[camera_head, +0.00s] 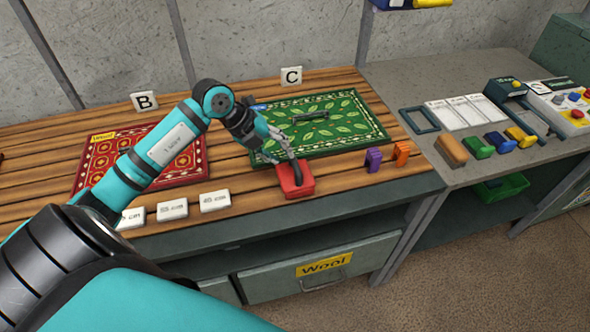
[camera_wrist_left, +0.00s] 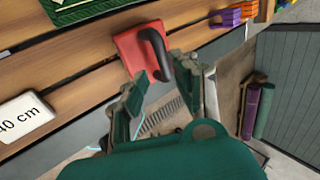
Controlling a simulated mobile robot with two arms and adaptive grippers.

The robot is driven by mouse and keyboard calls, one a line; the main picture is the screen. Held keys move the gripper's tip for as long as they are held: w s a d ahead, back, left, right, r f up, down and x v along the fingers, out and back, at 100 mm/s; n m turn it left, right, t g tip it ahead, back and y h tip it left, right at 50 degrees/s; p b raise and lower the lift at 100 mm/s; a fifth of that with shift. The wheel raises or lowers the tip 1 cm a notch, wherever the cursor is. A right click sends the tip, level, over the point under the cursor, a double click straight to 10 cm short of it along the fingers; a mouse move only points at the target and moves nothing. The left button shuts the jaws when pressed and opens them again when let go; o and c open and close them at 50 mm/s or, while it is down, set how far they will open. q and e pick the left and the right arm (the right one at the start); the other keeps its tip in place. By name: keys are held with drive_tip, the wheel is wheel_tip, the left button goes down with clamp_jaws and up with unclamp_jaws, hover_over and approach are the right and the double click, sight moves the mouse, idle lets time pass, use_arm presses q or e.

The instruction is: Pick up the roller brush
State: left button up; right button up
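A red block with a black curved handle (camera_head: 295,180) stands at the front edge of the wooden table, by the green rug's near corner. It also shows at the top middle of the left wrist view (camera_wrist_left: 133,48). My left gripper (camera_head: 287,152) is just above and behind it. In the left wrist view my left gripper (camera_wrist_left: 170,90) has its fingers spread, with the black handle just beyond and between them; contact cannot be told. A small dark tool (camera_head: 310,116) lies on the green leaf-patterned rug (camera_head: 345,133). I cannot tell which item is the roller brush. My right gripper is out of view.
A red rug (camera_head: 95,165) lies left under my arm. White length blocks (camera_head: 215,201) line the front edge. Purple (camera_head: 374,160) and orange (camera_head: 402,153) pieces stand right of the red block. Several coloured brushes (camera_head: 478,147) sit on the grey bench. A wall rises behind.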

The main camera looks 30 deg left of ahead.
sight(293, 162)
use_arm(q)
drive_tip(key=shift+x, duration=0.95)
drive_tip(key=shift+w+d+f+p, duration=0.3)
drive_tip(key=shift+d+f+p, duration=0.05)
drive_tip(key=shift+p, duration=0.15)
drive_tip(key=p+x, duration=0.1)
drive_tip(key=x, duration=0.2)
drive_tip(key=shift+w+d+f, duration=0.15)
drive_tip(key=shift+f, duration=0.05)
drive_tip(key=shift+w+d+f, duration=0.15)
drive_tip(key=shift+f, duration=0.25)
drive_tip(key=shift+c, duration=0.2)
clamp_jaws()
drive_tip(key=shift+r, duration=0.1)
